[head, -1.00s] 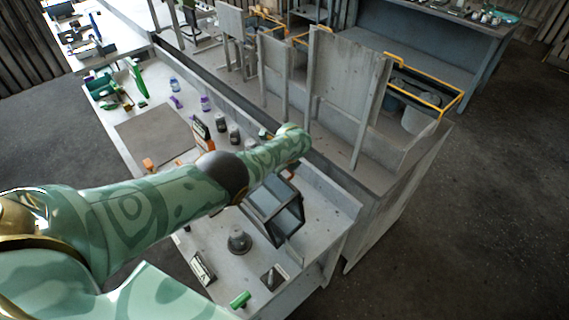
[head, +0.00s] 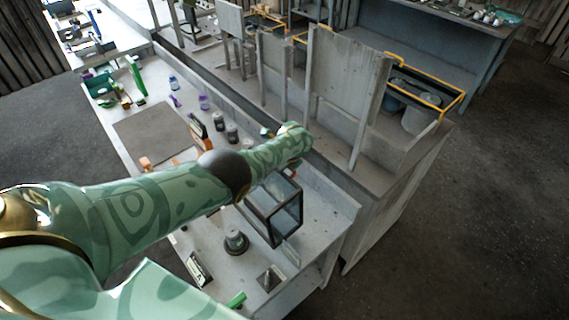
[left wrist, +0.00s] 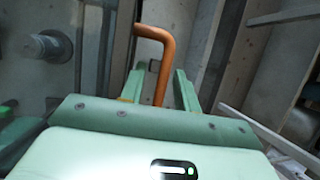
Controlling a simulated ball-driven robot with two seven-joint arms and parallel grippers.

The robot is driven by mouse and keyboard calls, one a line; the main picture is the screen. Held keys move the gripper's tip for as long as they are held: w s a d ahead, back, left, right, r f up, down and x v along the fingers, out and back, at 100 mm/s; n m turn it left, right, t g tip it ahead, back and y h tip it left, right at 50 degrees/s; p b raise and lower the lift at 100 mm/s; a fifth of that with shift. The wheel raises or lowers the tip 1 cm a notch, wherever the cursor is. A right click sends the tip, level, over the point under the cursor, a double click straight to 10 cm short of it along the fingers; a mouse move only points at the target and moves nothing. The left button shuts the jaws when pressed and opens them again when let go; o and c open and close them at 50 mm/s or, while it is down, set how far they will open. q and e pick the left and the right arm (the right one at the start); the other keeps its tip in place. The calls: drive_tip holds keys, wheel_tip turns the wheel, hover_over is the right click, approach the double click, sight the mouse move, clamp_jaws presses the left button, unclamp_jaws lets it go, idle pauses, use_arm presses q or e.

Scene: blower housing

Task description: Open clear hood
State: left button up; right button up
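The clear hood (head: 272,208), a dark-framed box with see-through panes, is at the near right part of the bench in the head view, just below my left forearm. It looks tilted, and the arm covers its upper edge. In the left wrist view, a copper-orange bent handle (left wrist: 158,34) runs down between the two green fingers of my left gripper (left wrist: 160,75). The fingers stand apart, with a visible gap on the handle's left side; the right finger is close to it. In the head view my left gripper is hidden. My right gripper is not seen.
A grey round-based part (head: 235,242), a small sign (head: 198,270) and a green piece (head: 236,300) are near the hood. Dark jars (head: 231,133) and a grey mat (head: 152,132) lie farther along the bench. Upright panels (head: 345,80) stand behind. Floor at right is clear.

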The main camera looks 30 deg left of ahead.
use_arm(q)
drive_tip(key=p+v, duration=1)
drive_tip(key=v, duration=0.6)
drive_tip(key=shift+d+r, duration=0.1)
drive_tip(key=shift+r, duration=0.05)
